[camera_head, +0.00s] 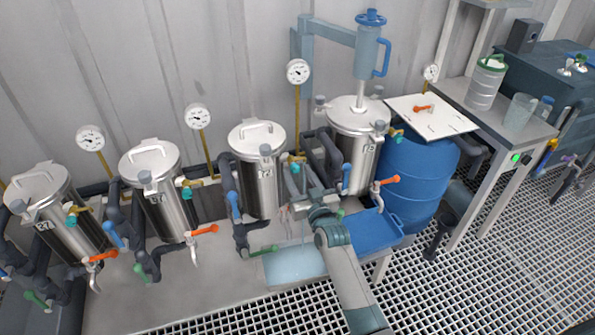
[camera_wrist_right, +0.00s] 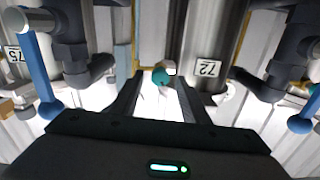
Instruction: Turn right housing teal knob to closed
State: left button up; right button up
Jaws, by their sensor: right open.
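Several steel housings stand in a row, each with a teal knob at its side. The rightmost housing (camera_head: 352,150) has its teal knob (camera_head: 394,135) at its upper right, apart from my gripper. My right gripper (camera_head: 300,192) is in front of the gap between this housing and the one to its left (camera_head: 262,185). A teal knob (camera_head: 295,166) on that left one is just beyond the fingers. In the right wrist view, a round teal knob (camera_wrist_right: 161,77) shows between the tips of my open right gripper (camera_wrist_right: 160,92); contact cannot be told. My left gripper is out of view.
Dark pipes and blue-handled valves (camera_head: 234,205) crowd both sides of the gripper. An orange-handled valve (camera_head: 388,181) sits to its right. A blue barrel (camera_head: 418,175) stands beyond the rightmost housing, and a light blue tray (camera_head: 293,268) lies below. Grating floor is clear in front.

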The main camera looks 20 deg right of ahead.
jog(key=shift+w, duration=0.65)
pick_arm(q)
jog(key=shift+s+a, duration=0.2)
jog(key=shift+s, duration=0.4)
pick_arm(e)
grip_shut()
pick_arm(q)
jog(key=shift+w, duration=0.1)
pick_arm(e)
jog(key=c, duration=1.1)
grip_release()
